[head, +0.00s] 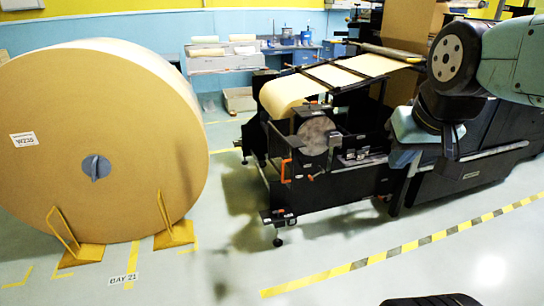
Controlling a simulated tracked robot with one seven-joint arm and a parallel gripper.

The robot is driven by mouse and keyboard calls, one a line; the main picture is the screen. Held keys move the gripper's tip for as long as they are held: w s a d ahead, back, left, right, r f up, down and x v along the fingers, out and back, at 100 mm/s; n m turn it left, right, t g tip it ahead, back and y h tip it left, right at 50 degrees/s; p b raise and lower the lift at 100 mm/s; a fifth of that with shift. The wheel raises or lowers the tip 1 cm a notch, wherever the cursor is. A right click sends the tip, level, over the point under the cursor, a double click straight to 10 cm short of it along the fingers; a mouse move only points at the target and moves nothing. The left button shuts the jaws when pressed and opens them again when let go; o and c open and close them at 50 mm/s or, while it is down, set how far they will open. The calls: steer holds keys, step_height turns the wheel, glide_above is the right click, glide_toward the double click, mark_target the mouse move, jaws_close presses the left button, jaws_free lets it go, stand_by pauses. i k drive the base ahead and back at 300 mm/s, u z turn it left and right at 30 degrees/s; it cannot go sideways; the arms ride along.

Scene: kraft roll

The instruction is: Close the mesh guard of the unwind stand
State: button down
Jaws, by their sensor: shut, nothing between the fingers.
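The unwind stand (335,190) is a black frame right of centre, with a round grey disc and orange handles (287,171) on its near side. Dark framed panels stand at its near-left end. I cannot make out the mesh or tell for sure which panel is the guard, or how far open it is. My gripper (402,190) hangs below my teal wrist at the right of the stand, in front of its dark body. It looks shut and empty. Its tips are hard to separate from the black machine behind, so I cannot tell whether it touches anything.
A huge kraft roll (120,130) stands at the left, with yellow chocks (176,235) at its foot. Brown paper (290,92) runs over the stand's top. A yellow and black floor stripe (400,250) crosses the near floor. Open floor lies between roll and stand.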

mark_target(280, 141)
steer(key=u, duration=0.05)
steer(key=i, duration=1)
steer(key=z, duration=0.05)
